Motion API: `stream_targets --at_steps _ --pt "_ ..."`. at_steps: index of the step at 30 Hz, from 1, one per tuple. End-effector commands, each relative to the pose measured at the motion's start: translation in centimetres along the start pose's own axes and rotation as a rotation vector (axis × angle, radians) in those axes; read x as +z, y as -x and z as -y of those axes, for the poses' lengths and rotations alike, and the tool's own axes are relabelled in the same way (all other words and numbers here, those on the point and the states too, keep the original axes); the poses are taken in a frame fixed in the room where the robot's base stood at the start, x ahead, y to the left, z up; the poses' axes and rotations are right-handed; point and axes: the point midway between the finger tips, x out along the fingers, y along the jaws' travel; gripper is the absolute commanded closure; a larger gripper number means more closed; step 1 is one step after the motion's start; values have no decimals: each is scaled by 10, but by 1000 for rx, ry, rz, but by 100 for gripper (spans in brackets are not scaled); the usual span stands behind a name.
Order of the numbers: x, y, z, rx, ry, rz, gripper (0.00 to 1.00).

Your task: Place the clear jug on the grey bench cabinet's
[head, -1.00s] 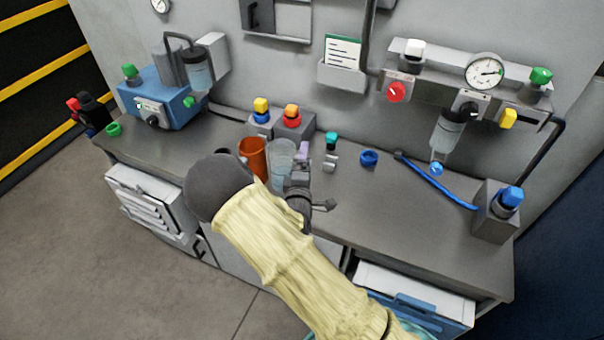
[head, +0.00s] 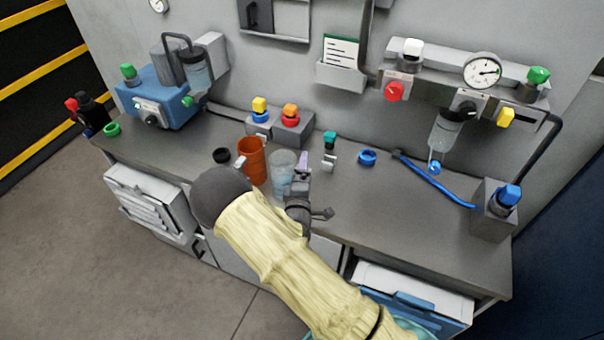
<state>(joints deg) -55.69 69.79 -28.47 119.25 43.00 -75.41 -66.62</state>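The clear jug (head: 282,172) is upright at the bench's middle, just right of an orange cup (head: 251,162). My gripper (head: 291,182) is at the jug's right side and appears shut on it; the fingertips are mostly hidden by the jug and the wrist. I cannot tell whether the jug's base touches the top. The grey bench cabinet (head: 420,225) runs along the wall, with its flat grey top mostly visible on the right.
A black ring (head: 221,155) lies left of the orange cup. A teal-topped part (head: 329,140), a blue ring (head: 367,157) and a blue hose (head: 435,180) lie to the right. A block with yellow and orange knobs (head: 290,125) stands behind. The front right top is clear.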

Motion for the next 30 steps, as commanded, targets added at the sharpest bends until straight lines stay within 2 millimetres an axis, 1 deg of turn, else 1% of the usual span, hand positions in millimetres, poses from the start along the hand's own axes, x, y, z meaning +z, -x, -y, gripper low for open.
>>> stream_targets --at_steps 5,9,11,14,24,27,30 --pt "-3 1 -1 0 0 -5 0" --pt "-4 2 -5 0 -1 -6 0" --pt "-4 8 -2 -1 0 -7 0" --pt "-4 22 -1 -2 0 -6 0" --pt "-1 88 0 -2 0 -3 0" --pt "2 103 -1 -2 1 4 0" --pt "5 113 -2 0 0 10 0"
